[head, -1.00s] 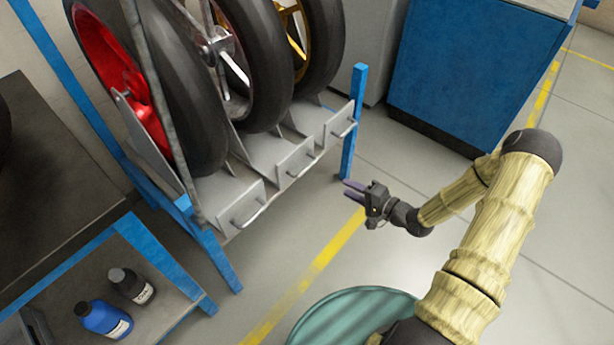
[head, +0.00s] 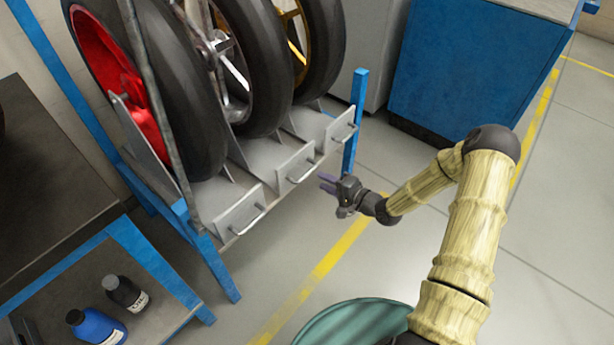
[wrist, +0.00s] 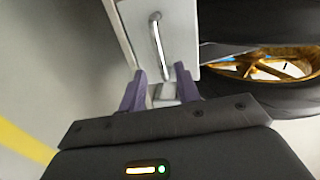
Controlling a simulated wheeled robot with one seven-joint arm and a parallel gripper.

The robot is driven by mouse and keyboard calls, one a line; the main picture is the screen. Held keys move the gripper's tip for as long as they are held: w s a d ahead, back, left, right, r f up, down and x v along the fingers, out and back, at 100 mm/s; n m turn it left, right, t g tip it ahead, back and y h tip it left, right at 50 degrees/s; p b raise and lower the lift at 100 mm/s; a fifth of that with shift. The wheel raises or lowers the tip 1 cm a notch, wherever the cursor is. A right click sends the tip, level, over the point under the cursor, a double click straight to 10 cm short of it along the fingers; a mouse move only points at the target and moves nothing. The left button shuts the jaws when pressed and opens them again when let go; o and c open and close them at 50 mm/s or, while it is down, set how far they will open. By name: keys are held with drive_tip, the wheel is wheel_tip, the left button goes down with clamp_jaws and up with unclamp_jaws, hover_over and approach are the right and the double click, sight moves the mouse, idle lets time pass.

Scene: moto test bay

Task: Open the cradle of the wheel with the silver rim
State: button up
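The wheel with the silver rim (head: 232,75) stands in the middle of the rack in the head view, between the red-rimmed and gold-rimmed wheels. Its grey cradle (head: 262,155) has a front plate with a bar handle (head: 301,172), level with the neighbouring fronts. My gripper (head: 325,183) is just right of and in front of this handle, apart from it. In the wrist view, the purple fingers (wrist: 160,92) are spread with no handle between them. A front plate (wrist: 178,30) with a vertical-looking handle (wrist: 156,45) lies ahead of the fingertips.
The red-rimmed wheel's cradle front (head: 240,212) is at left, the gold-rimmed wheel's cradle front (head: 340,132) at right. A blue rack post (head: 355,120) stands close behind my gripper. A blue cabinet (head: 475,65) is beyond. Floor before the rack is clear.

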sight(307, 172)
drive_tip(key=b+x, duration=0.2)
drive_tip(key=x, duration=0.6)
drive_tip(key=shift+c, duration=0.4)
clamp_jaws()
